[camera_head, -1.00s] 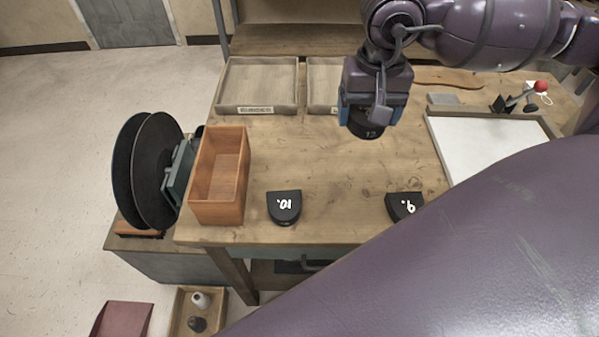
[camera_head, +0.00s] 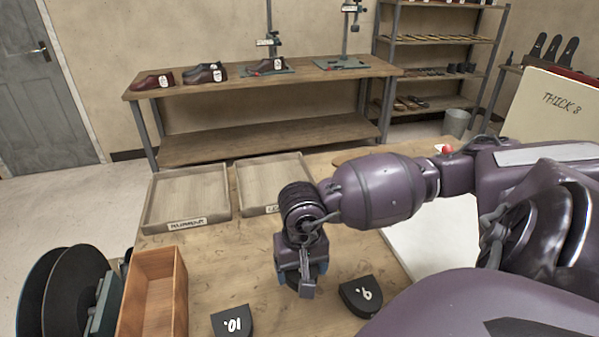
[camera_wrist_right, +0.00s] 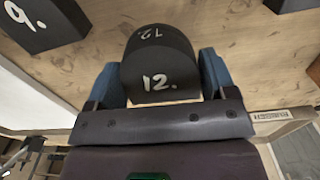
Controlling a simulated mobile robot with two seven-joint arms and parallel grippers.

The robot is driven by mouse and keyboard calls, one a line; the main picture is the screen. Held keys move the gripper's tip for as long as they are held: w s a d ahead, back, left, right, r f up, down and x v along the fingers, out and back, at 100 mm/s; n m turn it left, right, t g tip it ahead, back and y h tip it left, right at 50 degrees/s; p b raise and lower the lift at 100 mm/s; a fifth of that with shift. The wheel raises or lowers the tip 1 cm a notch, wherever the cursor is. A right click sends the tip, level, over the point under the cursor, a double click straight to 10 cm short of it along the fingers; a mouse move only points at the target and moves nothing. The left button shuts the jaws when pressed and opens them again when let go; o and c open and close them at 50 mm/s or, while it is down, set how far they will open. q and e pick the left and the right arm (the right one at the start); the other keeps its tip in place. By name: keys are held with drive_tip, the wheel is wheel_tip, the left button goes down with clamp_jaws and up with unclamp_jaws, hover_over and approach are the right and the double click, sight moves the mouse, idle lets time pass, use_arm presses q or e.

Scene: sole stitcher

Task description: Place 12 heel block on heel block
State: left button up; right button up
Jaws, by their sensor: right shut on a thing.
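My right gripper (camera_head: 303,280) is over the table and shut on a black heel block marked 12 (camera_wrist_right: 157,75). In the wrist view the block sits between the two blue finger pads, with "12." showing on two of its faces. In the head view the gripper mostly hides it. Two other black heel blocks lie on the table: one marked 9 (camera_head: 362,296), just right of the gripper, and one marked 10 (camera_head: 232,322), to its lower left. The gap between the held block and the tabletop is hard to judge. My left gripper is not in view.
An orange wooden box (camera_head: 153,293) stands at the left, beside dark discs (camera_head: 62,290). Two shallow labelled trays (camera_head: 188,196) lie at the table's far side. A white panel lies right, under my arm. Bare wood shows between the trays and blocks.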

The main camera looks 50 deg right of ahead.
drive_tip(key=shift+f+b, duration=0.45)
drive_tip(key=shift+f, duration=1.95)
drive_tip(key=o, duration=1)
drive_tip(key=shift+r, duration=0.1)
drive_tip(key=shift+r, duration=0.1)
